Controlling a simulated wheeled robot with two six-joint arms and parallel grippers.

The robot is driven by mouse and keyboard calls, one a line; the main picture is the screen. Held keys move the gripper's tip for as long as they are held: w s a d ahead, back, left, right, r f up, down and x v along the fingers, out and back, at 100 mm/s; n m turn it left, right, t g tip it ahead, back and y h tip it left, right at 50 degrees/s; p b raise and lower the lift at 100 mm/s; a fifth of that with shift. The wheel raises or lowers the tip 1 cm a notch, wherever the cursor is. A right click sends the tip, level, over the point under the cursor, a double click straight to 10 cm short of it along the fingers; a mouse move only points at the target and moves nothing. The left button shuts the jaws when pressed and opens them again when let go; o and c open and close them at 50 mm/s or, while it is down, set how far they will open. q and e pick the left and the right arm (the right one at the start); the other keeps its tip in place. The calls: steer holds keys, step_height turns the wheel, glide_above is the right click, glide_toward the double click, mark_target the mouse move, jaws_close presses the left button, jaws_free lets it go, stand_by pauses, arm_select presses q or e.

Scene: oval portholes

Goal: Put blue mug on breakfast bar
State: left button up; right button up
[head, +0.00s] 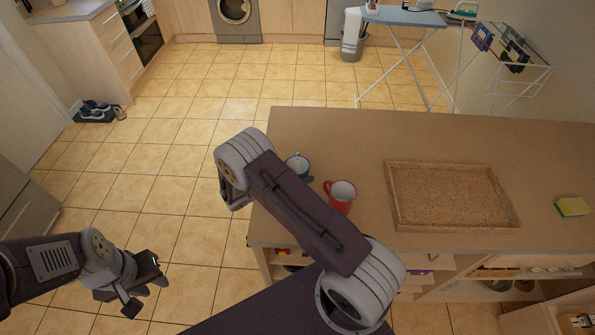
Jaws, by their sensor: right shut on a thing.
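The blue mug (298,164) shows just right of my right forearm, above or on the left part of the wood-topped counter (450,135), which looks like the breakfast bar. The forearm hides part of the mug, and I cannot tell whether it rests on the top or is held. My right arm reaches across the counter's left end. Its gripper is hidden behind the arm links. My left gripper (150,287) hangs low over the tiled floor at the lower left, away from the counter. Its fingers look empty, but their opening is unclear.
A red mug (341,194) stands on the counter close to the blue mug. A speckled tray (450,198) lies right of it, and a yellow-green sponge (572,207) is at the far right. The counter's back strip is clear. An ironing board (403,16) stands beyond.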

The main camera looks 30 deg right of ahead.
steer(key=shift+s+f, duration=0.1)
steer(key=shift+f, duration=0.05)
steer(key=o, duration=1.7)
